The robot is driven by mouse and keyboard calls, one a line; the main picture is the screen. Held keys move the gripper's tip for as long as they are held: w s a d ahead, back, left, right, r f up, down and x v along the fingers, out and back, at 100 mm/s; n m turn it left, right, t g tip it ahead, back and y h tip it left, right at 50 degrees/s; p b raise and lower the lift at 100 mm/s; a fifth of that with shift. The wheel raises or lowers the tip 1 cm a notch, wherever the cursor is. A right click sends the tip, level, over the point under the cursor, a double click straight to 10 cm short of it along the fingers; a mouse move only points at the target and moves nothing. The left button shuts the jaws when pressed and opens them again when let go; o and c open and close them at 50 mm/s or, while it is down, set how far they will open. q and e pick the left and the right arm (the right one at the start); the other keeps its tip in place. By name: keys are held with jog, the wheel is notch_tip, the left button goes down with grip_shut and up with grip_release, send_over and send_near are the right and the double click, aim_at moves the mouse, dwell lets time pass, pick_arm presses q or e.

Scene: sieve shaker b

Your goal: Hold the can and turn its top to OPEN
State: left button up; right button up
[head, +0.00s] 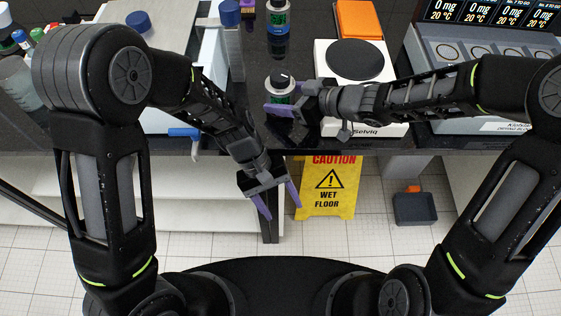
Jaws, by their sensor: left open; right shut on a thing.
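The can (281,80) stands upright near the front of the dark bench. Its black top carries a small white mark, and a pale and green band shows below it. I cannot read which setting the mark points to. My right gripper (287,98) reaches in from the right and is shut around the can's body, below the top. Its purple fingers and wrist hide part of the can's lower side. My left gripper (277,203) is lower in the picture, in front of the bench edge, open and empty, with its purple fingers pointing down.
A similar blue-based bottle (278,20) stands behind the can. A white scale (362,112) with a dark round plate is to the right. A blue-capped post (232,45) is to the left. A yellow wet-floor sign (329,188) stands below the bench edge.

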pick_arm(q)
jog(key=w+d+r+m+t, duration=0.1)
jog(key=w+d+r, duration=0.3)
jog(key=r, duration=0.5)
notch_tip(320, 180, up, 25)
jog(key=t+y, duration=0.5)
jog(key=t, duration=0.3)
send_over(280, 75)
jog(key=s, duration=0.5)
jog(key=shift+d+m, duration=0.2)
jog(key=shift+m, duration=0.2)
jog(key=shift+f, duration=0.1)
jog(key=x, duration=1.2)
jog(key=shift+s+d, duration=0.15)
jog(key=shift+s, duration=0.15)
grip_shut()
